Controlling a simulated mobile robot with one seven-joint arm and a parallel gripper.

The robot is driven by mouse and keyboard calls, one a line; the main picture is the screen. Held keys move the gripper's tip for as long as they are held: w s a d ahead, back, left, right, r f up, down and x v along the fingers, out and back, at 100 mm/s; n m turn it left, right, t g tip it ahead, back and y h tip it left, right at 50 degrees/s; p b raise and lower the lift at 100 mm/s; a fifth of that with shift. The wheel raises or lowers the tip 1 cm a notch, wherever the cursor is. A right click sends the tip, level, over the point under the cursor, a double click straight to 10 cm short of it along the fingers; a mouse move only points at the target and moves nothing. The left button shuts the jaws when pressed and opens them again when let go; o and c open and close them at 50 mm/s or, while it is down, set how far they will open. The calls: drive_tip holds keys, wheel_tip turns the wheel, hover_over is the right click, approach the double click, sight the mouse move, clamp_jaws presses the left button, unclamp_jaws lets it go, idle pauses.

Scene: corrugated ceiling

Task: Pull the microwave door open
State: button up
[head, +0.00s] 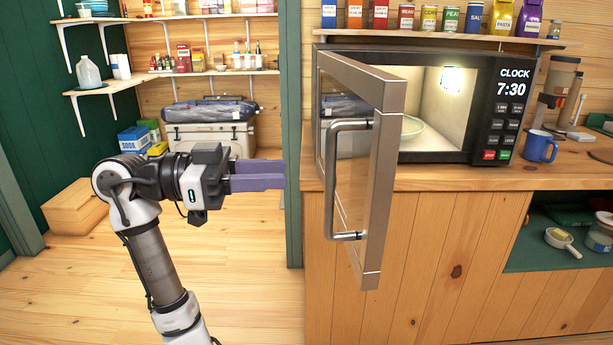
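The door's grey bar handle (333,180) is on the face turned to the left. My gripper (284,176) is left of the handle, apart from it, with its purple fingers pointing right.
A blue mug (540,146) stands on the counter (470,178) right of the microwave. A shelf of cans and bags is above it. A green post (291,90) rises behind my gripper.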

drive_tip(key=a, duration=0.5)
drive_tip(key=shift+d, duration=0.1)
